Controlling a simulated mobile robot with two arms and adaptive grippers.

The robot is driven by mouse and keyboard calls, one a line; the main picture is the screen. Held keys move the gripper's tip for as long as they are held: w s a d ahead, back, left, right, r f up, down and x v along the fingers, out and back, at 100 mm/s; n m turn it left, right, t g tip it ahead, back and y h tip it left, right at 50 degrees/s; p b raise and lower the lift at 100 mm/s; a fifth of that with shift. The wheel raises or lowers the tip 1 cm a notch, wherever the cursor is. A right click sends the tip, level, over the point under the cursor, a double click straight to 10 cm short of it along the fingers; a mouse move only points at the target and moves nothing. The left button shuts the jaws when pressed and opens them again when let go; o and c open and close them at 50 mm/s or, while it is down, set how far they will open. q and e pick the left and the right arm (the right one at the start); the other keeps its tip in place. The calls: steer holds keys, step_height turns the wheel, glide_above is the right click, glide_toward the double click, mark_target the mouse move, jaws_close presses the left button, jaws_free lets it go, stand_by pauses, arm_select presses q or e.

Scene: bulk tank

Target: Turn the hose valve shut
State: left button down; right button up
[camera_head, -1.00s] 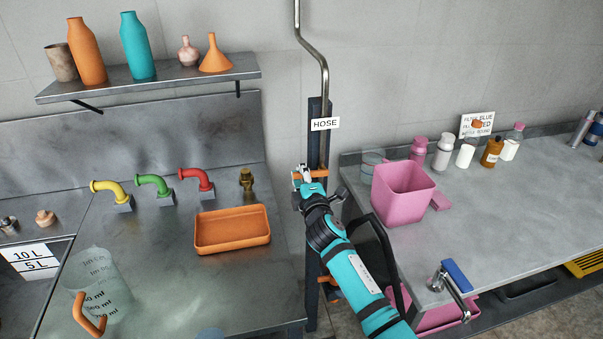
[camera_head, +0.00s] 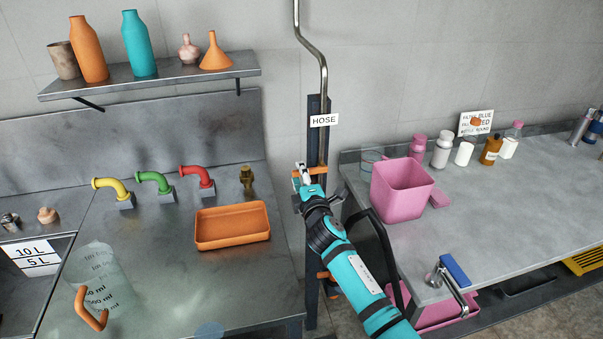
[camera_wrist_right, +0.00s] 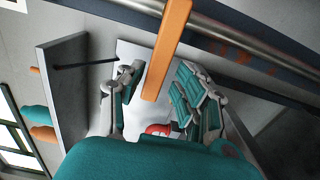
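The orange valve lever (camera_head: 319,170) is on the metal hose pipe (camera_head: 323,85), below the white HOSE sign (camera_head: 324,120). My right gripper (camera_head: 302,174) is at the lever, in front of the pipe. In the right wrist view, the lever (camera_wrist_right: 166,50) reaches as an orange bar between the two open fingers of the gripper (camera_wrist_right: 155,95). Gaps show on both sides of the bar, so the fingers do not look closed on it. Part of the lever is hidden by the gripper in the head view. My left gripper is not in view.
Left of the pipe, a steel counter bears an orange tray (camera_head: 232,241), a measuring jug (camera_head: 100,275) and yellow, green and red taps (camera_head: 197,180). Right of it, a bench (camera_head: 500,210) holds a pink bin (camera_head: 402,192) and several bottles. A shelf (camera_head: 150,83) hangs upper left.

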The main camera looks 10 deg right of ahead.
steer(key=shift+w+r, duration=0.1)
steer(key=shift+w, duration=0.1)
steer(key=shift+s, duration=0.15)
steer(key=s, duration=1.1)
steer(key=shift+s+d, duration=0.2)
steer(key=shift+s, duration=0.2)
